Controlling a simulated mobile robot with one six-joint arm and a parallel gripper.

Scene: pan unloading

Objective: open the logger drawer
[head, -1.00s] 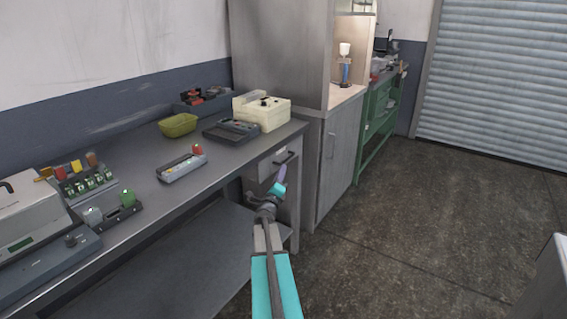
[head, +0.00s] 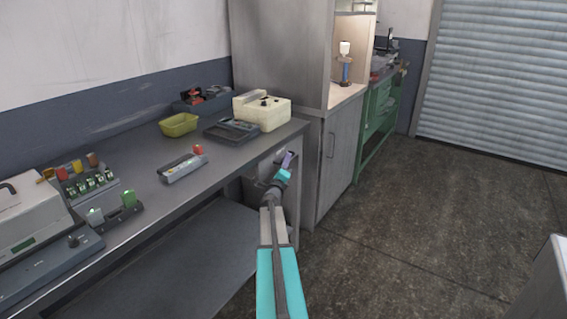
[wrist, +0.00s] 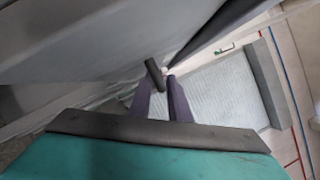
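The drawer (head: 264,168) is at the right end of the grey workbench, under its top, and is largely hidden behind my gripper in the head view. Its dark bar handle shows in the wrist view (wrist: 154,74), at my fingertips. My gripper (head: 288,159), with purple fingers and a teal body, is in front of the drawer, level with the handle. In the wrist view my gripper (wrist: 160,80) has its two fingers apart, with the handle's end at or between the tips. Whether they touch it is unclear. The drawer appears closed.
The bench top (head: 150,195) holds a yellow-green tray (head: 178,125), a cream box (head: 262,111), a dark meter (head: 232,130) and several other devices. A grey cabinet (head: 335,155) stands close right of the drawer. The floor (head: 430,200) to the right is clear.

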